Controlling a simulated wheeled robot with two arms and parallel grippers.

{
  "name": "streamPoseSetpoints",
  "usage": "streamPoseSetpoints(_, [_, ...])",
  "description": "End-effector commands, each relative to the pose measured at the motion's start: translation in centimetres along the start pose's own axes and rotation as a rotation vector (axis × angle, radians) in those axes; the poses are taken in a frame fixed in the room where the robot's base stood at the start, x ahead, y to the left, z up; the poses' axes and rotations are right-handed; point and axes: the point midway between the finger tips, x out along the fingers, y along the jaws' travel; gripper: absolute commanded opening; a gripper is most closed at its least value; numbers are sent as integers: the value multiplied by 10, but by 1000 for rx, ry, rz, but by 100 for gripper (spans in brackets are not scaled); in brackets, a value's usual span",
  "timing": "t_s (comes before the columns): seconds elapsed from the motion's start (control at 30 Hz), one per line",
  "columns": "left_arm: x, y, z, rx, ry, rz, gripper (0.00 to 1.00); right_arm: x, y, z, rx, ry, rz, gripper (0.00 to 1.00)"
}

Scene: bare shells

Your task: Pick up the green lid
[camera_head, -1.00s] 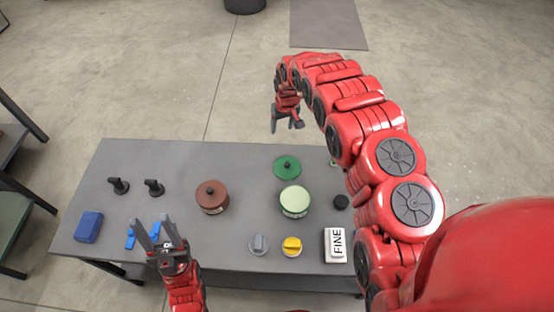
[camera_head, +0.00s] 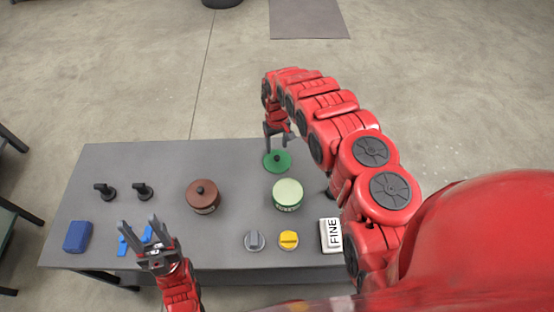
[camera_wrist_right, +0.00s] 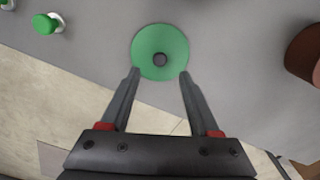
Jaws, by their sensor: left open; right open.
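The green lid (camera_head: 276,162) is a flat round disc with a dark knob, lying on the grey table (camera_head: 240,170) near its far edge. It also shows in the right wrist view (camera_wrist_right: 160,45), just beyond the fingertips. My right gripper (camera_head: 278,145) is open and empty above the lid's far side; in the right wrist view its two fingers (camera_wrist_right: 158,73) point at the lid and are apart from the knob. My left gripper (camera_head: 138,228) is open and empty over the table's front left, near blue pieces (camera_head: 122,245).
A pale green pot (camera_head: 288,194) stands close in front of the lid, and a brown lidded pot (camera_head: 203,197) is to its left. Grey (camera_head: 254,241) and yellow (camera_head: 288,240) knobs, a FINE box (camera_head: 330,235), a blue block (camera_head: 77,236) and two black pieces (camera_head: 142,191) also stand on the table.

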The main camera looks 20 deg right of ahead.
Motion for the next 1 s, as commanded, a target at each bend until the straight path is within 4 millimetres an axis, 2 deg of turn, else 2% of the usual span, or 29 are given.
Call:
streamPoseSetpoints(0.33, [6,0,-1,0,0,0,50,15,-1,0,0,1,-1,62])
streamPoseSetpoints(0.6, [8,0,-1,0,0,0,50,39,0,2,-1,2,0,62])
streamPoseSetpoints(0.73, [-6,0,1,0,0,0,50,58,0,2,1,1,0,62])
streamPoseSetpoints(1.0, [-8,0,1,0,0,0,50,60,0,2,0,0,1,62])
